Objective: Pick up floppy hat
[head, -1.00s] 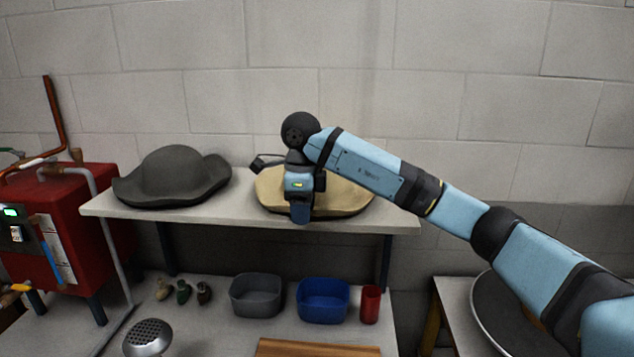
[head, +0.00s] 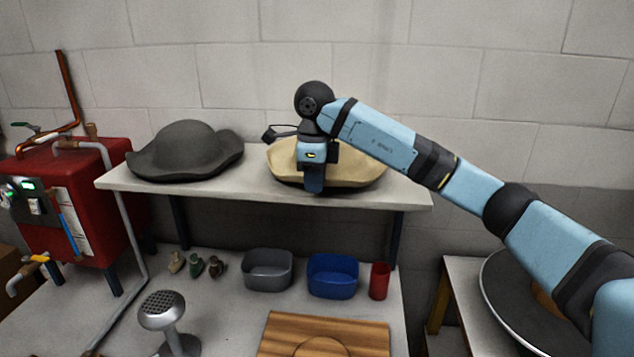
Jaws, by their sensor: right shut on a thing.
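A dark grey floppy hat (head: 186,150) with a wavy brim lies at the left of the white shelf. A tan floppy hat (head: 356,165) lies on the right part of the shelf. My right gripper (head: 313,188) is at the front of the tan hat and points down. It is shut on the tan hat; its fingertips and the part of the brim between them are hard to make out. My right arm hides part of the hat's crown. My left gripper is not in view.
The white shelf (head: 240,189) has free room between the hats. Below stand a grey bin (head: 267,270), a blue bin (head: 333,277), a red cup (head: 380,281), a metal steam head (head: 161,311) and a wooden board (head: 350,329). A red boiler (head: 84,200) stands left.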

